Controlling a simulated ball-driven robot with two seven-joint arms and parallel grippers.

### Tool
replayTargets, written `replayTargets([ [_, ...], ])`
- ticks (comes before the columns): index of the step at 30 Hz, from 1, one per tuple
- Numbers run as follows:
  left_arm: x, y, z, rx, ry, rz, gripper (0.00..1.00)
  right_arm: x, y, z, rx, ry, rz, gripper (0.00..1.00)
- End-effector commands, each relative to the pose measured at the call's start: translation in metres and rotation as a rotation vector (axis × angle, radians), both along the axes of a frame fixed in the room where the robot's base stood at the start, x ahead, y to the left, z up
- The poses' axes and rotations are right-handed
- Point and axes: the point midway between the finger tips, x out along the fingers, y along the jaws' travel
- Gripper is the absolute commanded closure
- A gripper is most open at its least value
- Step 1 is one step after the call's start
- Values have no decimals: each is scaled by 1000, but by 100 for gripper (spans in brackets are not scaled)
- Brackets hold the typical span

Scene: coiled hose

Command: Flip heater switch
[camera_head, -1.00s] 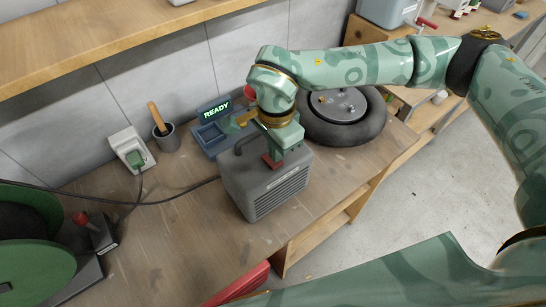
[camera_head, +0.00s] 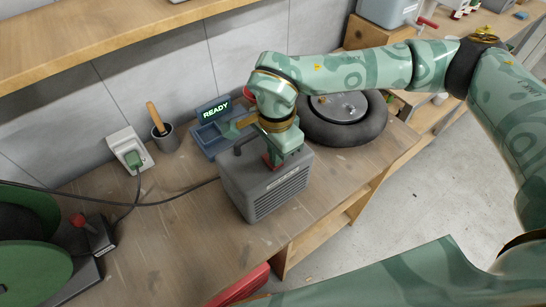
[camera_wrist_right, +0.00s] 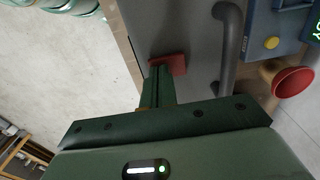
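The heater is a dark grey box (camera_head: 238,188) with a vented front and a carry handle on top; it stands on the wooden bench. A red piece (camera_head: 271,160), apparently its switch, shows at the top right of the box; it also shows in the wrist view (camera_wrist_right: 170,64). My right gripper (camera_head: 274,163) points down over the heater top. In the wrist view its green fingers (camera_wrist_right: 160,82) look closed together, with their tips at the red piece; contact and switch position cannot be told. The handle (camera_wrist_right: 228,48) is beside the fingers. My left gripper is not in view.
A blue device (camera_head: 208,138) reading READY stands behind the heater, and a wheel (camera_head: 350,135) lies to its right. A socket (camera_head: 126,148), a cup (camera_head: 166,138) and a green reel (camera_head: 35,270) are left. A black cable crosses the bench.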

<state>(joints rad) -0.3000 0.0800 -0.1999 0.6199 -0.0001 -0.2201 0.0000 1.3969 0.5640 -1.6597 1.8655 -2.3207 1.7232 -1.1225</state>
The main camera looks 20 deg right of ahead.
Motion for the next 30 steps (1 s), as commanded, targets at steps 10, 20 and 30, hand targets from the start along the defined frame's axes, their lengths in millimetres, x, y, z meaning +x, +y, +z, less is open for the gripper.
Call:
replayTargets([
  [10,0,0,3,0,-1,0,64,0,0,3,0,1,0,100],
  [20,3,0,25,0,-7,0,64,0,0,36,-1,-1,0,100],
  [30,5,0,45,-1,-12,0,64,0,0,67,-1,-1,0,100],
])
